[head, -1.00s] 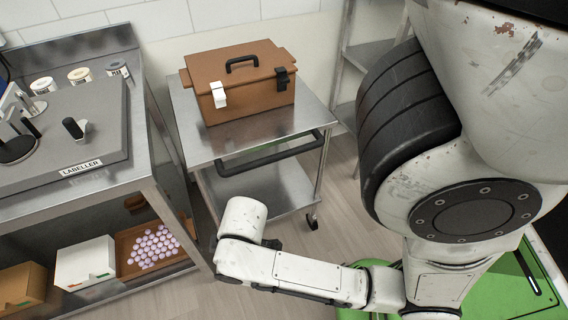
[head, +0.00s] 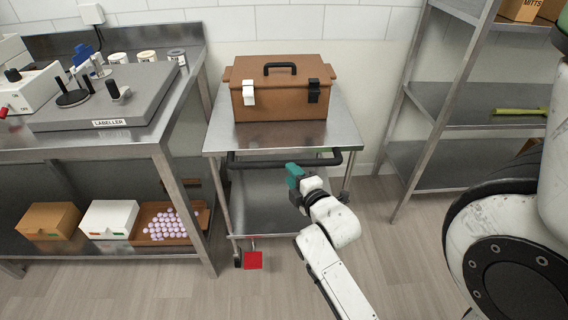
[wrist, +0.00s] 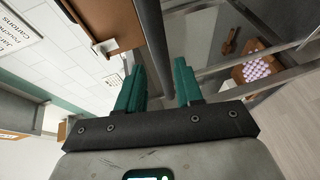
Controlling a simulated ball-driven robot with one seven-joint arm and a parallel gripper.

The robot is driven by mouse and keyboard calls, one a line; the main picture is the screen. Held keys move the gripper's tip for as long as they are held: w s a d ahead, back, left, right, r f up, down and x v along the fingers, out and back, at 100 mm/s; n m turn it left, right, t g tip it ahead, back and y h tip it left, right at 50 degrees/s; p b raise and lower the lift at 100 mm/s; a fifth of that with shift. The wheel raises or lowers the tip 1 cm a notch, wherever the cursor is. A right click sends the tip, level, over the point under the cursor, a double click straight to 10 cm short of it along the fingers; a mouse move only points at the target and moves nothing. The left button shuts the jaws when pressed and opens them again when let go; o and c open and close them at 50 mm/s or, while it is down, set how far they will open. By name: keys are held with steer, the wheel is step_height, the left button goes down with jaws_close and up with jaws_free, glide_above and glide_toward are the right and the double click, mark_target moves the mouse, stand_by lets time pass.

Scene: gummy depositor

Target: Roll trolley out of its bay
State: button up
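The trolley (head: 222,136) is a steel two-tier cart standing between the labeller bench and a shelf rack. Its black handle bar (head: 255,163) runs along the front, and the bar shows in the wrist view (wrist: 151,45). A brown case (head: 290,106) with a white and a black latch sits on top. A red pedal (head: 253,260) is near the front-left wheel. My gripper (head: 293,175) has teal fingers and is at the bar, right of its middle. In the wrist view my gripper (wrist: 157,85) is open, with the bar lined up between its fingers; contact cannot be told.
The labeller bench (head: 160,130) stands close on the left, with boxes and a tray of purple sweets (head: 145,232) on its lower shelf. A steel shelf rack (head: 430,135) stands on the right. The wooden floor (head: 200,297) in front is clear.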

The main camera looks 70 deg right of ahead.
mark_target(280, 162)
steer(key=x, duration=0.8)
steer(key=shift+w+d+f+b, duration=0.15)
steer(key=shift+w+d+b, duration=0.05)
steer(key=shift+w+b, duration=0.1)
jaws_close()
stand_by(1.1)
